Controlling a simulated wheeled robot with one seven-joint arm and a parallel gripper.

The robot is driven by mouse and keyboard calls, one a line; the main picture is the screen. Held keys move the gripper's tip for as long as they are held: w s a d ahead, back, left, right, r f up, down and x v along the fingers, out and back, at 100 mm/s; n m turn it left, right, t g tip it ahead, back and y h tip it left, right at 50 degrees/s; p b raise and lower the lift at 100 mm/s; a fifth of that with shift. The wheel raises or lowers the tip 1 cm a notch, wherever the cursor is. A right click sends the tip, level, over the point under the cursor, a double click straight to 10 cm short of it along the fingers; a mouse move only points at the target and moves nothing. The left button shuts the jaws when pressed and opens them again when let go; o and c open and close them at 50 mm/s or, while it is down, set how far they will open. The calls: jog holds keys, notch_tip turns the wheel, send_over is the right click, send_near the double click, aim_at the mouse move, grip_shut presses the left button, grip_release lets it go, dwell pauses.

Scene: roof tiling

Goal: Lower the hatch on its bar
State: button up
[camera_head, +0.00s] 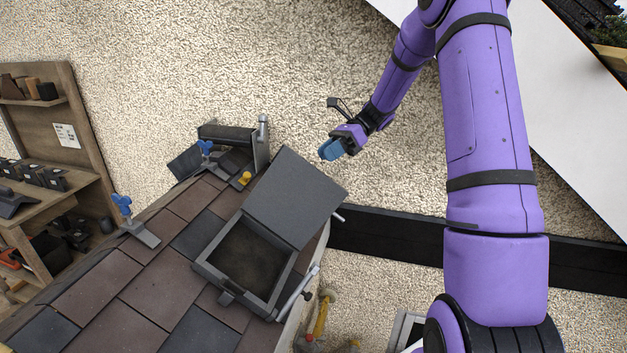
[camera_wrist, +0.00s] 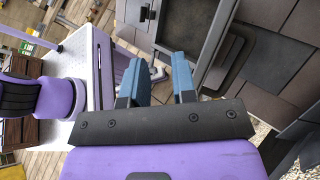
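The hatch is a dark grey square lid (camera_head: 292,198) standing open from its frame (camera_head: 206,268) on the tiled roof. The opening inside the frame is dark brown. A silver bar (camera_head: 298,291) lies slanted along the frame's right side, its lower end near the front corner. My gripper (camera_head: 330,150) is in the air beyond the lid's upper right edge, apart from it. In the wrist view its blue fingers (camera_wrist: 158,68) are spread with a gap. A silver piece shows behind that gap; I cannot tell whether it is the bar.
A dark metal fixture (camera_head: 228,136) stands at the roof's far end. A wooden shelf (camera_head: 85,125) with dark blocks is at left. Gravelly ground around my gripper looks clear.

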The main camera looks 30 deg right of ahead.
aim_at(313, 179)
jog(key=w+d+f+m+t+y, duration=0.45)
jog(key=d+f+m, duration=0.25)
jog(key=d+f, duration=0.35)
jog(key=shift+g, duration=0.35)
jog(key=a, duration=0.3)
jog(key=w+a, duration=0.1)
jog(key=a, duration=0.3)
jog(key=w+a, duration=0.1)
jog(key=a, duration=0.3)
jog(key=shift+w+a+f, duration=0.15)
jog(key=shift+f, duration=0.25)
jog(key=shift+c, duration=0.2)
grip_shut()
